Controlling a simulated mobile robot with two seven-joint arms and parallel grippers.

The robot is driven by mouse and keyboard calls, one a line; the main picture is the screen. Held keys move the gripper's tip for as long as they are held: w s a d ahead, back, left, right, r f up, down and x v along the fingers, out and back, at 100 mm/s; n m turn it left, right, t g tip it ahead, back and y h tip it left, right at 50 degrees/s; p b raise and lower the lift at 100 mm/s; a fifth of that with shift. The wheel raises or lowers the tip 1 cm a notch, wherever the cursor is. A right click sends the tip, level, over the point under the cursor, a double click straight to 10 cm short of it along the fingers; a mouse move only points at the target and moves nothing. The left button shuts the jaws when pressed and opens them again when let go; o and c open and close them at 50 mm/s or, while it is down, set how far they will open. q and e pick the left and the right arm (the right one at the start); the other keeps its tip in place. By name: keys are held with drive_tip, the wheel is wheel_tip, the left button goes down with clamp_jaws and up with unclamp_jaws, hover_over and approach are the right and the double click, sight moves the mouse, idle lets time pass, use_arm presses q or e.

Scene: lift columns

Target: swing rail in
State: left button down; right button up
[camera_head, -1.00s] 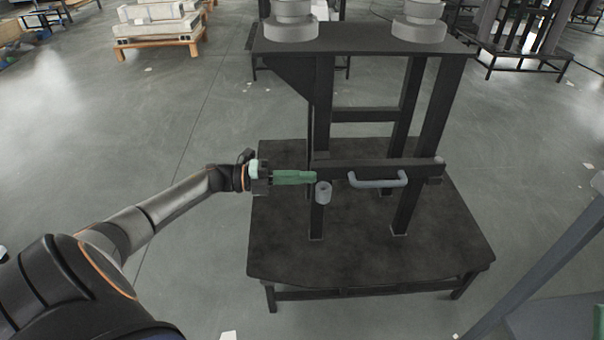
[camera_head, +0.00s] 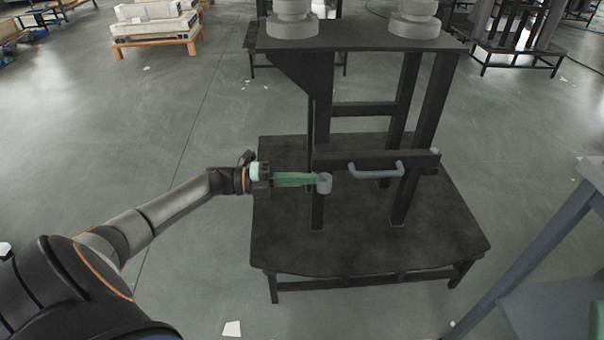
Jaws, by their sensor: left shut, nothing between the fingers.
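The rail (camera_head: 400,158) is a dark horizontal bar across the front of a black stand, between its uprights. A pale grey curved handle (camera_head: 376,172) sticks out from its front. A short grey cylinder (camera_head: 325,184) is near the rail's left end. My left gripper (camera_head: 317,180), with green fingers, comes in from the left and is shut and empty. Its fingertips overlap the cylinder's left side in the head view; I cannot tell whether they touch. The gripper is left of the handle and apart from it. My right gripper is not in view.
The stand rises from a low black platform (camera_head: 420,240) and carries stacked grey discs (camera_head: 292,22) on its top plate (camera_head: 350,37). A grey frame (camera_head: 545,240) stands at the right edge. A loaded pallet (camera_head: 155,45) lies far back left.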

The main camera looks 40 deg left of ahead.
use_arm(q)
drive_tip(key=s+a, duration=0.3)
drive_tip(key=a, duration=0.6)
drive_tip(key=shift+s+f, duration=0.15)
drive_tip(key=shift+s, duration=0.1)
drive_tip(key=shift+d, duration=0.1)
